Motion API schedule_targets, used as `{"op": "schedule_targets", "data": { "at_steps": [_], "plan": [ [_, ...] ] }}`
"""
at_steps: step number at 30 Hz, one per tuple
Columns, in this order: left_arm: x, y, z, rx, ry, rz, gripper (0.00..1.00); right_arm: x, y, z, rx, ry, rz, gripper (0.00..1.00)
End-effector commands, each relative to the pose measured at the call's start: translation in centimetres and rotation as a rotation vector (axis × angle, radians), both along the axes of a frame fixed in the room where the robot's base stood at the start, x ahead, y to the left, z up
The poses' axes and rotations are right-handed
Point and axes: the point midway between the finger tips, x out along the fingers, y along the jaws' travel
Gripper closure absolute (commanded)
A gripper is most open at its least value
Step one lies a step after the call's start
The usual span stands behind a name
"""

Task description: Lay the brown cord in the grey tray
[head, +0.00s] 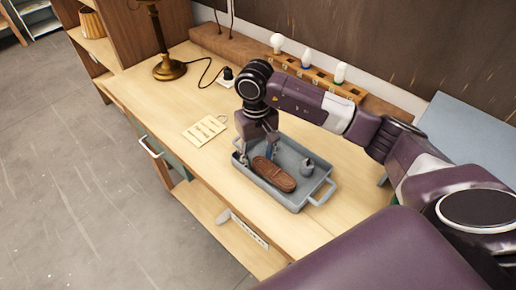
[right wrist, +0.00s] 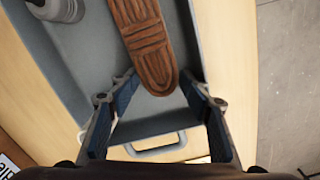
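The brown cord (head: 273,174), a flat elongated bundle, lies in the grey tray (head: 297,206) on the workbench. In the right wrist view the cord (right wrist: 146,40) runs from the top edge to the middle, over the floor of the tray (right wrist: 84,72). My right gripper (head: 269,155) is over the tray, at the cord's far end. In the right wrist view its fingers (right wrist: 160,84) are spread, one on each side of the cord's near end, with gaps between. My left gripper is not in view.
A grey fitting (head: 308,167) sits in the tray, right of the cord. A paper note (head: 204,130), a brass lamp base (head: 169,69) and a black plug wire lie behind left. A wooden rack (head: 319,80) with several bulbs stands at the back. The front bench is clear.

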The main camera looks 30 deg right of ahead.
Motion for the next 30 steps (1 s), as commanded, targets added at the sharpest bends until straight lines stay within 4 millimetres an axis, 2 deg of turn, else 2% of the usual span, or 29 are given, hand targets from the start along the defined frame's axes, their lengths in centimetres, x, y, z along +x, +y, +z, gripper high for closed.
{"op": "schedule_targets", "data": {
  "at_steps": [5,7,12,19,24,30],
  "plan": [
    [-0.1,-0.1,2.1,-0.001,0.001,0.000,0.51,-0.1,0.0,1.6,0.000,0.004,0.001,0.55],
    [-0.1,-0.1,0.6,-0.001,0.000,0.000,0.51,0.3,0.0,2.4,0.000,-0.007,0.001,0.55],
    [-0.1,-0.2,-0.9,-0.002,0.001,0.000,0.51,0.6,0.0,6.4,-0.001,-0.008,0.001,0.55],
    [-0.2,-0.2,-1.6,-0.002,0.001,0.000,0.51,0.7,0.0,10.9,-0.001,-0.005,-0.001,0.55],
    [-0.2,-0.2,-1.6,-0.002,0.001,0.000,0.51,0.8,0.0,12.5,-0.001,-0.002,0.000,0.55],
    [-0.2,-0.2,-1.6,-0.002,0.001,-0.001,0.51,0.7,0.0,13.1,0.000,0.000,-0.001,0.55]
  ]
}}
